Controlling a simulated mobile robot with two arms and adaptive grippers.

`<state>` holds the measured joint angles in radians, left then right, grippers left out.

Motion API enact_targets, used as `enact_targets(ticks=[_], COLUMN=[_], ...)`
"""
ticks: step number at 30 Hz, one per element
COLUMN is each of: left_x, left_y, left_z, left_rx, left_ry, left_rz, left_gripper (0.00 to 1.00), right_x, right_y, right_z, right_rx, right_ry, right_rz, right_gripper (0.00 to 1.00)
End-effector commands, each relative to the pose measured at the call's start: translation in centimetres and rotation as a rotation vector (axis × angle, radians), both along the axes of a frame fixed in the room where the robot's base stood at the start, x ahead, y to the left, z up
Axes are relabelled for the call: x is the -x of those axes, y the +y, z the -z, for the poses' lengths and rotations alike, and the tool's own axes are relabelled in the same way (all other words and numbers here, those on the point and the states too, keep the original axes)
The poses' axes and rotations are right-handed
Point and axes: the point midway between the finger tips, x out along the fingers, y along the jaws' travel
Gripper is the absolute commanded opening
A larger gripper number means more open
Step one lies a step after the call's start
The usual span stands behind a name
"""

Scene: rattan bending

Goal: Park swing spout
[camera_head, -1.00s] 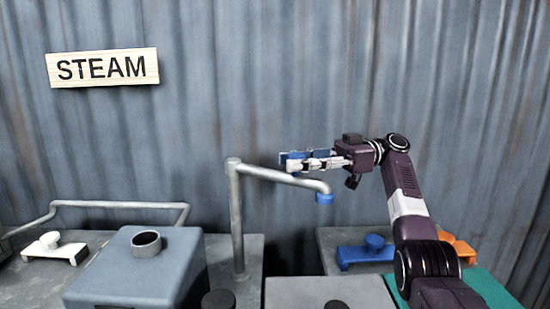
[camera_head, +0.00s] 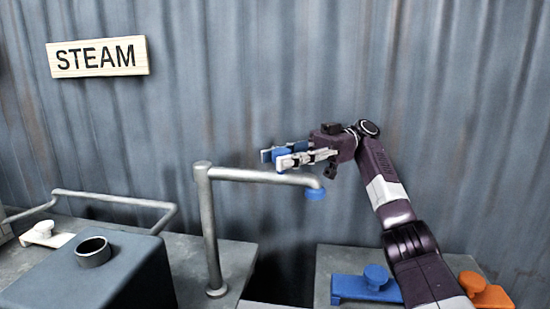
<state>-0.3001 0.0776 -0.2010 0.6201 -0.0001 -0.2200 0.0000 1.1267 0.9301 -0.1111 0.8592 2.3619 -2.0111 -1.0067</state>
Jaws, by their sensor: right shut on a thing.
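The swing spout (camera_head: 240,175) is a grey metal pipe. My right gripper (camera_head: 281,156) reaches in from the right, just above and behind the spout's arm. It is shut on a blue piece at the spout; its fingers partly hide that piece and how it joins the pipe. The spout's tip hangs above the dark gap between the benches, near the right bench's edge. My left gripper is not in view.
A blue-grey steam box (camera_head: 130,270) with a round collar stands at the front left. A white clamp (camera_head: 47,234) and a pipe rail (camera_head: 120,200) are behind it. A blue clamp (camera_head: 365,284) and an orange one (camera_head: 487,293) are at the right. A STEAM sign hangs on the corrugated wall.

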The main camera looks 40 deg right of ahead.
Motion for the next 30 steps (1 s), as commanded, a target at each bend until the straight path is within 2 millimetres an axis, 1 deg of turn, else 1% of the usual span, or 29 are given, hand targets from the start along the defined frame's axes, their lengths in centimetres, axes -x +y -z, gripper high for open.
enact_targets(ticks=[10,11,15,16,25,28,30], left_x=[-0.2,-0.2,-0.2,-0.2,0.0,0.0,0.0], left_y=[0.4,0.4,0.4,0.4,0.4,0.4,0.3], left_z=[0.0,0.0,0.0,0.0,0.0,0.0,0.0], left_rx=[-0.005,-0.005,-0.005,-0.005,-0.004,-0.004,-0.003], left_ry=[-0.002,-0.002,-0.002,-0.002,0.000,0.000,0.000], left_rz=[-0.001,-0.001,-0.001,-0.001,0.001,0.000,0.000], left_gripper=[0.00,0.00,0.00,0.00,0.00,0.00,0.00], right_x=[0.0,0.0,0.0,0.0,0.0,0.0,0.0], right_y=[-0.1,-0.1,-0.1,-0.1,0.0,-0.1,-0.1], right_z=[-0.2,-0.2,-0.2,-0.2,-0.3,-0.9,-1.7], right_rx=[-0.003,-0.003,-0.003,-0.003,-0.001,-0.002,-0.002], right_ry=[-0.003,-0.003,-0.003,-0.002,-0.002,-0.004,-0.006], right_rz=[0.005,0.005,0.004,0.004,0.001,0.001,0.002], right_gripper=[0.00,0.28,0.43,0.46,0.46,0.46,0.46])
